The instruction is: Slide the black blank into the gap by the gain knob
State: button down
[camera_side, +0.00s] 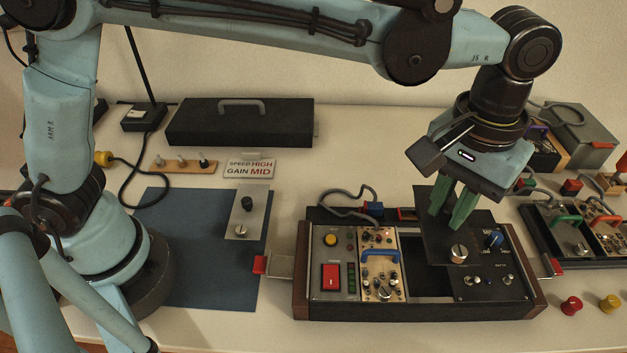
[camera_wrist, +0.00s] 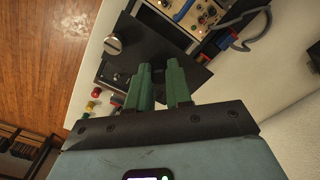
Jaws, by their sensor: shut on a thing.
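The black blank (camera_side: 432,240), a dark flat plate with a silver knob (camera_side: 458,253), is held by my gripper (camera_side: 448,220). My green fingers are shut on it, and the exact grip is partly hidden. In the wrist view the blank (camera_wrist: 160,40) lies beyond my fingertips (camera_wrist: 158,67), its silver knob to their left. The blank hangs over the case (camera_side: 300,262), covering part of the dark gap (camera_side: 428,284) and of the black module to its right. That module carries a blue knob (camera_side: 493,239); I cannot read which knob is gain.
A module with a blue handle (camera_side: 380,256) borders the gap on the left. A grey plate with knobs (camera_side: 246,212) lies on the blue mat (camera_side: 190,270). A sign (camera_side: 249,168) reads "SPEED HIGH GAIN MID". A second case (camera_side: 545,245) stands at right, with loose caps (camera_side: 571,305) in front.

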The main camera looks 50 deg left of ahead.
aim_at(443, 220)
jog(key=shift+f, duration=2.9)
jog(key=shift+f, duration=2)
jog(key=c, duration=1)
grip_release()
jog(key=shift+o, duration=0.2)
notch_tip(443, 220, up, 12)
jog(key=shift+r, duration=0.1)
jog(key=shift+a, duration=0.1)
